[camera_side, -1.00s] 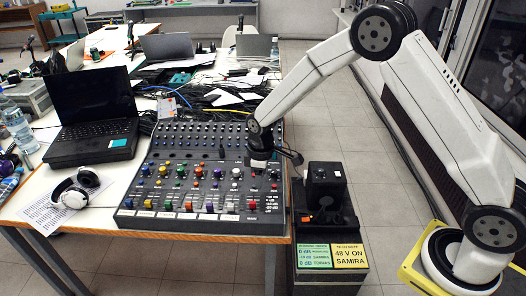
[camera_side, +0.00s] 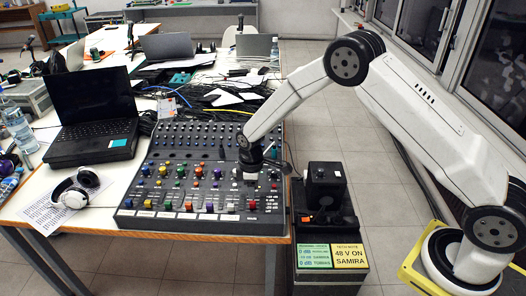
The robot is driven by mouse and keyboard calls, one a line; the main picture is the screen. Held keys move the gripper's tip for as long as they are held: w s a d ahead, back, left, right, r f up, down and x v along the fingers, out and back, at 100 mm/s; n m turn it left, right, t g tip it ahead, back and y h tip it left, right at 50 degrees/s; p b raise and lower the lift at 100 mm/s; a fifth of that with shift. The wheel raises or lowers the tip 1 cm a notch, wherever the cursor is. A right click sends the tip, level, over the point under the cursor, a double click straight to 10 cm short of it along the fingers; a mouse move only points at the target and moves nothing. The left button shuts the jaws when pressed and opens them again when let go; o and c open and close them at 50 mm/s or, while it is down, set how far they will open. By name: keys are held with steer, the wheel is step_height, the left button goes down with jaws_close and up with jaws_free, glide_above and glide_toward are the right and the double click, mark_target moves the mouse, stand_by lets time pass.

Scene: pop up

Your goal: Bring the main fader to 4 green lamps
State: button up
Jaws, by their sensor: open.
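The mixing console (camera_side: 150,190) lies on the front of the table, with rows of coloured knobs and a row of coloured fader caps along its front edge. A red fader cap (camera_side: 252,205) is at its right end. My gripper (camera_side: 250,178) points down over the right part of the console, just above or among the knobs there. Its fingers are small and dark, and I see nothing held in them. The gripper hides part of the console behind it. I cannot make out which lamps are lit green.
A black laptop (camera_side: 92,118), headphones (camera_side: 74,190) and a bottle (camera_side: 18,128) stand left of the console. Cables and papers lie behind it. A dark stand (camera_side: 325,195) with a green note (camera_side: 314,257) and a yellow note (camera_side: 348,256) stands to the right.

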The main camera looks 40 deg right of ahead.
mark_target(253, 202)
step_height(253, 202, down, 6)
steer(key=shift+r, duration=0.25)
steer(key=shift+f, duration=0.2)
steer(key=shift+c, duration=0.6)
jaws_close()
steer(key=shift+r, duration=0.1)
steer(key=shift+w+d, duration=1.3)
steer(key=shift+w, duration=0.05)
steer(key=shift+o, duration=1.7)
jaws_free()
steer(key=shift+r, duration=0.15)
